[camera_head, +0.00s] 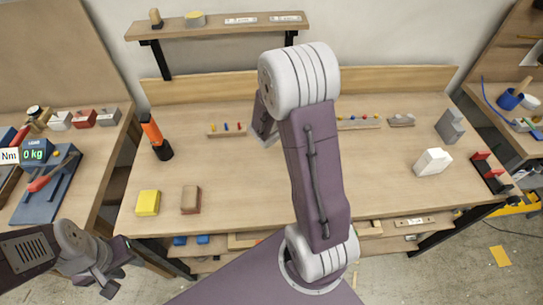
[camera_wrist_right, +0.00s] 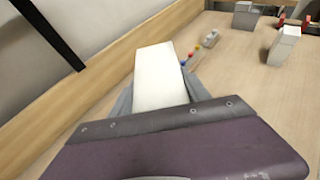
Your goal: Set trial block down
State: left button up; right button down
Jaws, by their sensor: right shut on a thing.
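The trial block (camera_wrist_right: 160,78) is a plain white block in the right wrist view. My right gripper (camera_wrist_right: 160,100) is shut on it, with a grey finger on either side. The block's lower end is hidden by the gripper body, so I cannot tell whether it touches the bench. In the head view my right gripper (camera_head: 265,128) shows only partly, over the back middle of the workbench (camera_head: 240,185). My own arm hides the held block there. My left gripper (camera_head: 110,278) is at the lower left, off the bench's front edge; its fingers look apart and empty.
A yellow block (camera_head: 148,203) and a brown block (camera_head: 190,200) lie front left. An orange-and-black tool (camera_head: 157,137) stands behind them. A white block (camera_head: 433,162) and grey stepped block (camera_head: 449,126) stand right. A wooden backboard (camera_head: 210,88) edges the back. The front middle right is clear.

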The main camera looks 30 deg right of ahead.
jog(key=shift+s+d+f, duration=0.1)
jog(key=shift+d+f, duration=0.05)
jog(key=shift+f, duration=0.05)
jog(key=w+a+f, duration=0.2)
jog(key=a+f, duration=0.1)
jog(key=w+a+f, duration=0.2)
jog(key=a+f, duration=0.2)
jog(key=w+a+f+p, duration=0.1)
jog(key=w+a+f, duration=0.1)
jog(key=a+f, duration=0.1)
jog(key=shift+a+f, duration=0.2)
jog(key=shift+f, duration=0.25)
jog(key=shift+f, duration=0.15)
jog(key=c, duration=0.5)
grip_release()
